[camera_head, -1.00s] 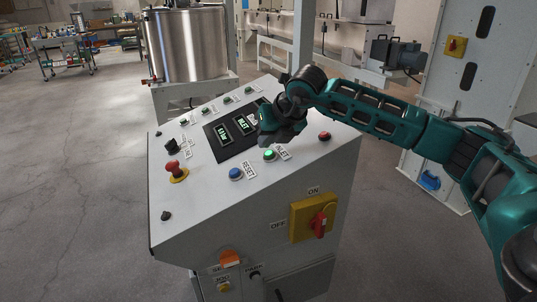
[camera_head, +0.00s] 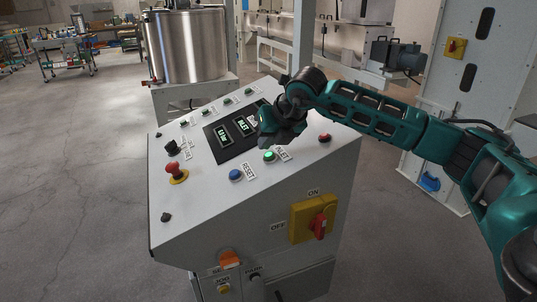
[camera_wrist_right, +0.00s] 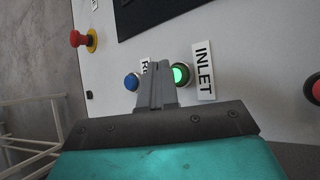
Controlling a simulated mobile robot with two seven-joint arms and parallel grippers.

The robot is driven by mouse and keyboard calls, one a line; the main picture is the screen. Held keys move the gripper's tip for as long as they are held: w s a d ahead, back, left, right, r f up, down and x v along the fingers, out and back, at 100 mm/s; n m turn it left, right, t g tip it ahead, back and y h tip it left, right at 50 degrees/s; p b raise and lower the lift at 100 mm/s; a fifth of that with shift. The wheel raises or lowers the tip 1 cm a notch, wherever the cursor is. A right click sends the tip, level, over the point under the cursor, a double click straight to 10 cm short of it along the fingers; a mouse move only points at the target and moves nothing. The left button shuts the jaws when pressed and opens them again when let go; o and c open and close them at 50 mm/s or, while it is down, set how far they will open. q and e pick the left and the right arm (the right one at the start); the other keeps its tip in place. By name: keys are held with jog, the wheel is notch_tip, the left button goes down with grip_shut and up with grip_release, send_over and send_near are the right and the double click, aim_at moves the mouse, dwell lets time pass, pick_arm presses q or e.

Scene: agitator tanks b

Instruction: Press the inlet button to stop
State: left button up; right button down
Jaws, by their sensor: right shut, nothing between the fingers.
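The inlet button (camera_head: 269,156) is a round green button, lit, on the sloped top of the grey control console (camera_head: 215,215). Its INLET label (camera_head: 282,153) is beside it. In the right wrist view the green button (camera_wrist_right: 180,74) shows just right of my fingertips, with the INLET plate (camera_wrist_right: 203,70) further right. My right gripper (camera_head: 265,143) is shut and empty, close above the panel near the green button. In the wrist view its fingers (camera_wrist_right: 158,72) stand together and partly cover the RESET label. I cannot tell whether they touch anything. My left gripper is not in view.
A blue reset button (camera_head: 235,174) is left of the inlet button, and a red button (camera_head: 324,138) is to its right. A red emergency stop (camera_head: 173,168) is at the panel's left. A red-handled switch (camera_head: 319,224) is on the front. A steel tank (camera_head: 187,45) stands behind.

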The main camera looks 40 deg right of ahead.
jog(key=shift+f, duration=0.15)
dwell(0.6)
jog(key=shift+d+f+b, duration=0.15)
jog(key=shift+f+b, duration=0.15)
jog(key=shift+b, duration=0.25)
jog(key=shift+d+f+b, duration=0.15)
jog(key=shift+f+b, duration=0.3)
dwell(0.4)
jog(key=shift+r, duration=0.15)
jog(key=shift+a+r+p, duration=0.3)
jog(key=shift+r+p, duration=0.2)
jog(key=shift+r, duration=0.2)
jog(key=shift+r, duration=0.1)
jog(key=r+p, duration=0.1)
jog(key=a+r+p, duration=0.1)
jog(key=r, duration=0.1)
jog(key=r+p, duration=0.1)
jog(key=shift+w+a+r, duration=0.2)
jog(key=shift+a+r, duration=0.1)
dwell(0.7)
